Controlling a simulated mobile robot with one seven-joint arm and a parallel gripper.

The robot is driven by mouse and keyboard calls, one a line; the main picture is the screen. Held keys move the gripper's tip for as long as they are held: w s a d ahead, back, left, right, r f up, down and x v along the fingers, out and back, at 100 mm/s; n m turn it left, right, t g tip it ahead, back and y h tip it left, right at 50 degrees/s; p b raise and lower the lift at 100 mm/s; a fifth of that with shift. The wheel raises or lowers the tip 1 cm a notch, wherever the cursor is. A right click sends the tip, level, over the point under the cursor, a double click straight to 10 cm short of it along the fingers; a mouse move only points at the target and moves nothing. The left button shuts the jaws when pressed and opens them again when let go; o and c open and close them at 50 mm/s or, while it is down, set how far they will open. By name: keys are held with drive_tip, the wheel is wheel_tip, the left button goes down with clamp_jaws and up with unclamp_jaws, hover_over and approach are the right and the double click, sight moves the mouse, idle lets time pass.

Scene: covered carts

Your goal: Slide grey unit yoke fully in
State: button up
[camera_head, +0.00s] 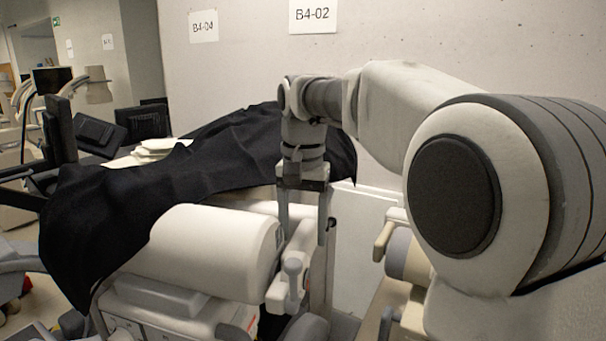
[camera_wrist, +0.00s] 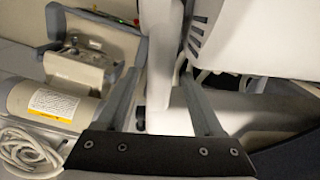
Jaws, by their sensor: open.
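My gripper (camera_head: 303,234) points down with its two long grey fingers spread, beside the right end of a pale rounded unit (camera_head: 205,248). Its fingers also show in the wrist view (camera_wrist: 160,85), with a pale upright bar (camera_wrist: 166,50) between them in that picture. I cannot tell whether either finger touches it. A pale bracket with a rounded knob (camera_head: 291,268) stands just below the gripper in the head view. I cannot tell for sure which part is the grey unit's yoke. The fingers and arm hide part of this area.
A black cloth (camera_head: 190,180) drapes over the cart at left and behind the gripper. A beige handle (camera_head: 384,240) juts out at right. The wrist view shows a grey-framed fixture (camera_wrist: 85,65), a cylinder with a yellow label (camera_wrist: 52,104) and a coiled white cable (camera_wrist: 27,150).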

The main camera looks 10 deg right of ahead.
wheel_tip(320, 180, up, 14)
drive_tip(key=p, duration=0.2)
drive_tip(key=shift+r, duration=0.2)
drive_tip(key=s+d+f+n+t+b, duration=0.2)
drive_tip(key=s+d+f, duration=0.1)
drive_tip(key=s+f, duration=0.8)
drive_tip(key=s+d+f+n+t+b, duration=0.1)
drive_tip(key=s+d+f+n+t, duration=0.1)
drive_tip(key=s+f, duration=0.8)
drive_tip(key=shift+s+d+f+n+t+b, duration=0.4)
drive_tip(key=shift+d+f+t, duration=0.25)
drive_tip(key=shift+f+t, duration=0.15)
